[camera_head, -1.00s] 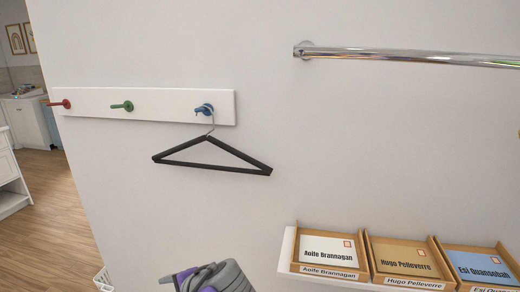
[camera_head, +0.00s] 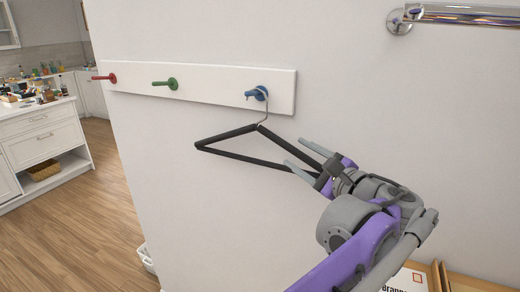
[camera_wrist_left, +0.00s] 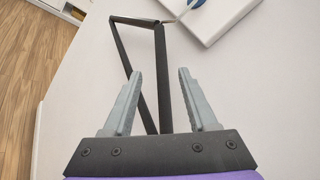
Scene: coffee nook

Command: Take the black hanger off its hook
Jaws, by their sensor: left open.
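The black hanger (camera_head: 228,134) hangs by its metal hook from the blue hook (camera_head: 257,94), the rightmost on the white wall board (camera_head: 205,85). My left gripper (camera_head: 296,152) is open at the hanger's right side, its fingers pointing up and left. In the left wrist view, a sloping arm of the hanger (camera_wrist_left: 162,80) runs between the two open fingers (camera_wrist_left: 159,73), apart from both. My gripper covers the hanger's right corner in the head view. My right gripper is not in view.
A green hook (camera_head: 172,84) and a red hook (camera_head: 104,78) are empty on the same board. A chrome rail (camera_head: 460,14) is on the wall at upper right. Trays (camera_head: 437,275) stand at lower right. A white cabinet (camera_head: 45,140) is far left.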

